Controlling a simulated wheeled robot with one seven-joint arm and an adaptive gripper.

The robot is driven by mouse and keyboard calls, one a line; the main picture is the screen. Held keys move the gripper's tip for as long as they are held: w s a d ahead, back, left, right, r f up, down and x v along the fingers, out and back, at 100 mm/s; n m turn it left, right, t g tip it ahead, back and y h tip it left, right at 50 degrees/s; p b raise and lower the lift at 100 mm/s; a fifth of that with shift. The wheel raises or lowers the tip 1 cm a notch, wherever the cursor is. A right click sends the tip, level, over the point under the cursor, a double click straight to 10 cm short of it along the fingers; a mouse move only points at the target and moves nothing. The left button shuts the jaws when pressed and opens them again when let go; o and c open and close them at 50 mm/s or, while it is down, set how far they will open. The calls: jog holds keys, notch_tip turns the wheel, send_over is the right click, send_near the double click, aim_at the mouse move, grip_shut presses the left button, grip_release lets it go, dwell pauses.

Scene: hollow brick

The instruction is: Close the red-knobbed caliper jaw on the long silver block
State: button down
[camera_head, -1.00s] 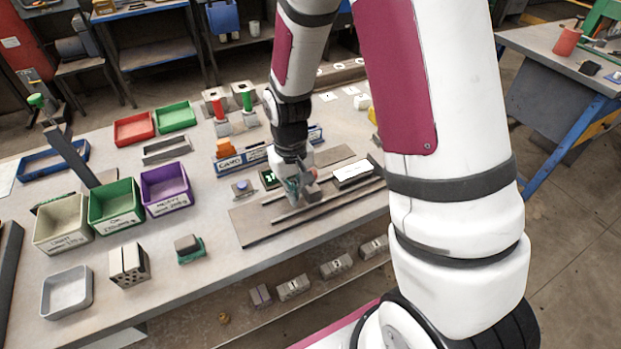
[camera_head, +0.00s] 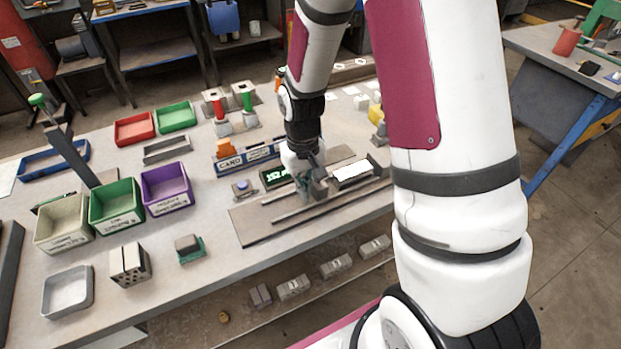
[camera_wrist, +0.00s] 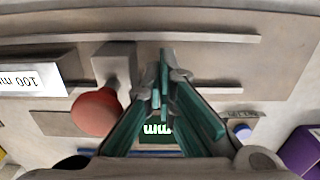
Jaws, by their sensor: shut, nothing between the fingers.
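The caliper's sliding jaw is a grey block (camera_head: 320,188) on a rail; its red knob (camera_wrist: 95,112) shows in the wrist view but is hidden in the head view. The long silver block (camera_head: 353,174), with a white label, lies right of the jaw; in the wrist view the label (camera_wrist: 30,80) reads "100 m". A small gap seems to separate jaw and block. A dark fixed jaw (camera_head: 377,164) stands at the block's far end. My gripper (camera_head: 304,196) is shut and empty, low on the knobless side of the sliding jaw. Its teal fingers (camera_wrist: 164,80) look close beside it; contact is unclear.
A blue button (camera_head: 241,186) and a purple bin (camera_head: 166,188) lie left. The baseplate's left front (camera_head: 250,232) is clear.

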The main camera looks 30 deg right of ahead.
aim_at(316, 184)
jog(key=shift+d, duration=2.55)
jog(key=shift+a, duration=0.1)
jog(key=shift+a, duration=0.9)
jog(key=shift+r+p, duration=2.3)
jog(key=shift+r, duration=1.75)
